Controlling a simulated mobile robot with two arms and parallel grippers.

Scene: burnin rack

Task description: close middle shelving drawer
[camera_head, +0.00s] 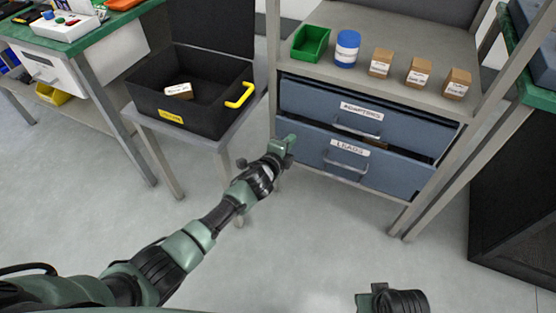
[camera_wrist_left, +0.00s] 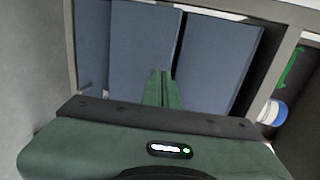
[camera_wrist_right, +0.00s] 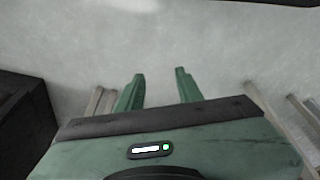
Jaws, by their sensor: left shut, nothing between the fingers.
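The shelving unit holds two blue drawers. The upper drawer (camera_head: 395,126) is labelled ADAPTERS, and the lower drawer (camera_head: 310,150) is labelled LEADS. A narrow dark gap with something brown inside shows above the LEADS front, so that drawer appears slightly out. My left gripper (camera_head: 289,144) is shut and empty at the left end of the LEADS front; I cannot tell whether it touches. In the left wrist view its closed fingers (camera_wrist_left: 162,88) point at the blue fronts. My right gripper (camera_wrist_right: 158,86) is open and empty over the floor, away from the drawers.
On the shelf above stand a green bin (camera_head: 310,42), a blue-and-white jar (camera_head: 347,48) and small brown boxes (camera_head: 419,71). A black open case (camera_head: 200,105) with a yellow handle sits on a small table to the left. The floor (camera_head: 310,240) in front is clear.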

